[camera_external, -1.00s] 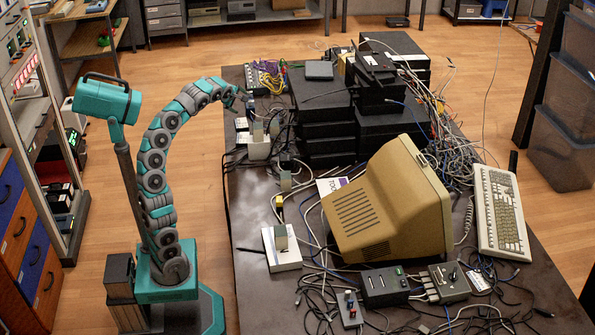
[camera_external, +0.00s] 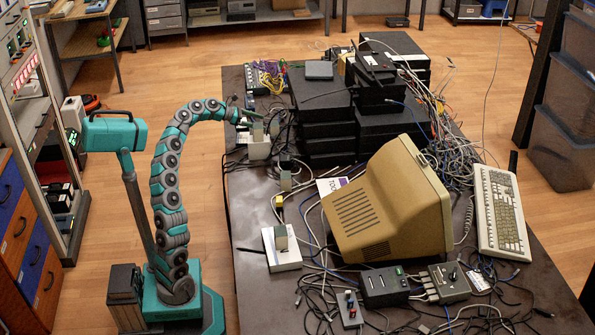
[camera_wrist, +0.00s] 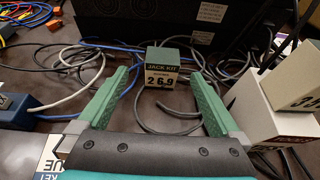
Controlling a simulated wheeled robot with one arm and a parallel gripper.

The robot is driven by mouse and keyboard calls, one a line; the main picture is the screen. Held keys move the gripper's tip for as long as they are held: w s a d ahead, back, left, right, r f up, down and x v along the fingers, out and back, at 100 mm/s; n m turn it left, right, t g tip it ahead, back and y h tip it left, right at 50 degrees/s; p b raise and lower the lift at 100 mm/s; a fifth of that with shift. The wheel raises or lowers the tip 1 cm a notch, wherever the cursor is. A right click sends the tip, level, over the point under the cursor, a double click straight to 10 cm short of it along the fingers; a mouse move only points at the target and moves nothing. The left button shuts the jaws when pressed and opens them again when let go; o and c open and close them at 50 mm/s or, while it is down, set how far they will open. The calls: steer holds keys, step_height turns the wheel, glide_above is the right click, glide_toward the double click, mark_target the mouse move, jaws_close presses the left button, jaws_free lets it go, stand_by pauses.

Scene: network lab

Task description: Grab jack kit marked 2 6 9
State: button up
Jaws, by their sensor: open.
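The jack kit (camera_wrist: 162,66) marked 2 6 9 is a small box with a grey-green top and a cream label, in the upper middle of the wrist view. It sits upright on the dark table among cables. My gripper (camera_wrist: 158,78) is open, its two green fingers spread to the left and right, with the kit beyond and between their tips. In the external view my gripper (camera_external: 245,118) is over the table's far left part; which small item there is the kit, I cannot tell.
In the wrist view, white boxes (camera_wrist: 300,78) stand close on the right and a blue box (camera_wrist: 14,108) lies at left. Black equipment (camera_wrist: 150,20) stands behind the kit. Loose cables surround it. In the external view a beige monitor (camera_external: 370,215) stands nearer the front.

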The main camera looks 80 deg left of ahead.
mark_target(274, 126)
steer(key=b+x, duration=0.1)
steer(key=x, duration=0.5)
steer(key=shift+w+d+f+b, duration=0.2)
steer(key=shift+f+b, duration=0.15)
steer(key=shift+b, duration=0.05)
steer(key=shift+w+f, duration=0.1)
steer(key=shift+w, duration=0.35)
steer(key=shift+c, duration=0.2)
steer(key=c, duration=1.5)
